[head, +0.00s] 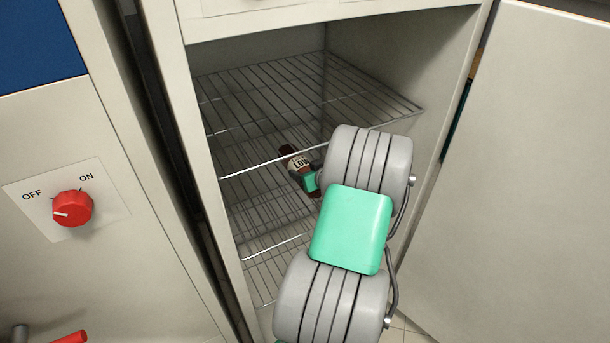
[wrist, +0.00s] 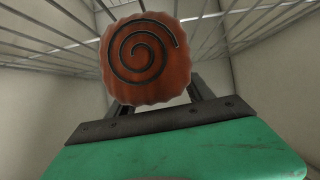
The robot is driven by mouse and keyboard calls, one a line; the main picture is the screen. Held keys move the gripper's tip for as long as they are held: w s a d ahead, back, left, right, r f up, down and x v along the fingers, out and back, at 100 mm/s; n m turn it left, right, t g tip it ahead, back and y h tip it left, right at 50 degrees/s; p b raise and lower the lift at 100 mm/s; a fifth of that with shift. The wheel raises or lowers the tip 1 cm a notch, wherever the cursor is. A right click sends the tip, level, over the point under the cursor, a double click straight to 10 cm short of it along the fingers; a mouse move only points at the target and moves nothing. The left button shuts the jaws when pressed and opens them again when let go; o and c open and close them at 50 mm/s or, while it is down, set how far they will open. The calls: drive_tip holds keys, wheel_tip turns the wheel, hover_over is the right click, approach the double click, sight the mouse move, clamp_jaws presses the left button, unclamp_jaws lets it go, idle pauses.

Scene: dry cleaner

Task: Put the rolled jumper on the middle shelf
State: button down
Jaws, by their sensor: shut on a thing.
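The rolled jumper (head: 298,163) is a reddish-brown roll with a pale paper band around it, inside the open cabinet. In the wrist view, its round end (wrist: 146,58) shows a dark spiral. My gripper (head: 308,174) is shut on the roll and holds it under the top wire shelf (head: 260,105). The middle shelf (head: 255,212) lies below the roll. I cannot tell whether the roll touches it. My arm hides the right part of that shelf and much of the gripper.
A lower wire shelf (head: 262,284) is partly visible. The cabinet's open door (head: 540,170) stands at the right. A panel with a red on/off knob (head: 73,208) is on the left. Shelf wires run close above the roll in the wrist view.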

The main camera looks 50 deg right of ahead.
wheel_tip(320, 180, down, 2)
drive_tip(key=shift+f, duration=0.15)
drive_tip(key=shift+s, duration=0.1)
drive_tip(key=shift+f, duration=0.1)
drive_tip(key=shift+f, duration=0.15)
drive_tip(key=shift+c, duration=2)
unclamp_jaws()
drive_tip(key=shift+r, duration=0.25)
drive_tip(key=b+v, duration=0.1)
drive_tip(key=v, duration=1.1)
